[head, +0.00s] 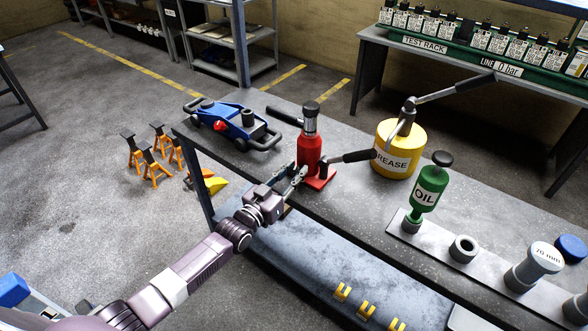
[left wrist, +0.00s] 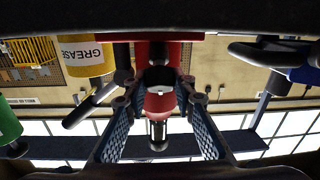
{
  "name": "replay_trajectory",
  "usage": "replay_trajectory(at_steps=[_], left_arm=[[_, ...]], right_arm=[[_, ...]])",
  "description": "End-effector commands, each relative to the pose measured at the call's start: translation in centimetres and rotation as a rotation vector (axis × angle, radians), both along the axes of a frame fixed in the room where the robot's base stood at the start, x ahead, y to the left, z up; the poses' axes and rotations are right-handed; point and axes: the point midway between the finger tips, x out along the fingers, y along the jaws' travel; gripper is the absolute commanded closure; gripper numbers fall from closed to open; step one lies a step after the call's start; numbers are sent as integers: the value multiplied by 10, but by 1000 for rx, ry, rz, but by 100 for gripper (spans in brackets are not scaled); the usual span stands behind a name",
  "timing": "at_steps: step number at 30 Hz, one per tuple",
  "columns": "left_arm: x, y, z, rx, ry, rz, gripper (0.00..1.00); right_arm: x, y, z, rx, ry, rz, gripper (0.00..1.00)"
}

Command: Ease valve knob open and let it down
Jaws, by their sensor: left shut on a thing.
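The red bottle jack (head: 309,153) stands upright on the grey workbench, with a silver ram and black top. Its black-gripped lever points right. My left gripper (head: 296,177) reaches in low at its near left side. The left wrist view is upside down, with the jack body (left wrist: 160,104) behind the fingers and its ram pointing down the picture. A dark valve knob (left wrist: 160,77) sits between my left fingertips, and the gripper is shut on it. In the head view the gripper hides the knob. The knob's turn angle cannot be told. My right gripper is not in view.
A blue trolley jack (head: 234,123) lies behind on the bench (head: 340,212). A yellow grease can (head: 399,150) and green oil bottle (head: 429,186) stand to the right. Orange axle stands (head: 155,158) are on the floor. A lower shelf (head: 300,262) lies in front.

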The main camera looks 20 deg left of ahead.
Motion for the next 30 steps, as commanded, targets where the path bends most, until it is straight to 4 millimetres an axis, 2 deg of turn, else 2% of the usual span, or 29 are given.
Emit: replay_trajectory(at_steps=[1, 3, 12, 26, 27, 30], left_arm=[[-1, -2, 6, -31, 10, 25, 100], [0, -2, 7, -64, 21, 60, 100], [0, -1, 6, -187, 63, 193, 100], [0, 0, 2, -213, 74, 226, 100], [0, 0, 2, -213, 74, 225, 74], [0, 0, 1, -212, 75, 225, 63]], right_arm=[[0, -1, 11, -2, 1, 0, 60], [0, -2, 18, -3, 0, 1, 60], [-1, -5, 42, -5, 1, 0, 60], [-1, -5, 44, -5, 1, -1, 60], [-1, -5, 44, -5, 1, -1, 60], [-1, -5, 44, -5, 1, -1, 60]])
